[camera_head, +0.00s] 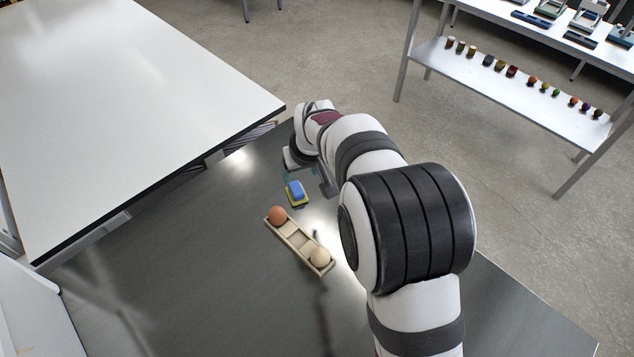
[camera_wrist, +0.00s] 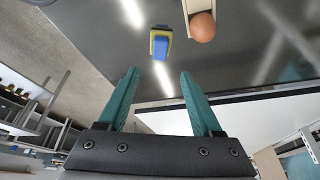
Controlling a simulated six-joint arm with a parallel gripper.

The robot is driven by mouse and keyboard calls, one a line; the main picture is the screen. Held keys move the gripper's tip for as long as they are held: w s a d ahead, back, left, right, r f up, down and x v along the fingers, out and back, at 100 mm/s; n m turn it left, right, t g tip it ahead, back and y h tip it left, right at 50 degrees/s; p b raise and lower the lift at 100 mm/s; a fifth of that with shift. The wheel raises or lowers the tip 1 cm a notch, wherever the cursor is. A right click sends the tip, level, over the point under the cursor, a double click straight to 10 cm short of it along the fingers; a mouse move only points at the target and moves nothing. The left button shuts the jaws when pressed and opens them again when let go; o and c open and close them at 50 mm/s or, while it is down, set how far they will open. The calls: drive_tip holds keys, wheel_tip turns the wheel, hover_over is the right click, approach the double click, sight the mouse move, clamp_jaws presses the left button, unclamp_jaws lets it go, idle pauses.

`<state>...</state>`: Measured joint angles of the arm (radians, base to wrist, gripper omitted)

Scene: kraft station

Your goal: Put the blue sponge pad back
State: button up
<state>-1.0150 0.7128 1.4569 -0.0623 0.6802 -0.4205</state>
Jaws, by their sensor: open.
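The blue sponge pad (camera_head: 295,188) sits on or against a yellow base (camera_head: 299,203) on the dark table. I cannot tell whether the two are joined. In the wrist view the blue pad (camera_wrist: 161,48) and a yellow part (camera_wrist: 153,36) show beyond my fingertips, apart from them. My gripper (camera_wrist: 160,74) has two teal fingers spread apart with nothing between them. In the head view my gripper is partly hidden by the wrist, just above the pad in the picture.
A wooden tray (camera_head: 299,244) with compartments lies below the pad, holding an orange-brown ball (camera_head: 278,215) and a cream ball (camera_head: 319,257). A white table (camera_head: 130,90) stands at left. A shelf (camera_head: 500,95) with small items stands at upper right. The dark table's lower left is clear.

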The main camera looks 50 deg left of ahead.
drive_tip(key=w+d+r+m+h, duration=0.1)
drive_tip(key=d+r+m, duration=0.2)
drive_tip(key=d, duration=0.7)
drive_tip(key=d+r+m, duration=0.3)
drive_tip(key=d+r, duration=0.1)
drive_tip(key=d, duration=0.5)
drive_tip(key=w+d+r+m+h, duration=0.1)
drive_tip(key=d+r+m, duration=0.25)
drive_tip(key=d, duration=0.65)
drive_tip(key=s+d+f+m+g, duration=0.1)
drive_tip(key=s+d+m, duration=0.8)
drive_tip(key=s+d, duration=0.6)
drive_tip(key=shift+s+f+m+g, duration=0.15)
drive_tip(key=shift+s+m+g, duration=0.25)
drive_tip(key=shift+s, duration=0.65)
drive_tip(key=shift+d, duration=0.1)
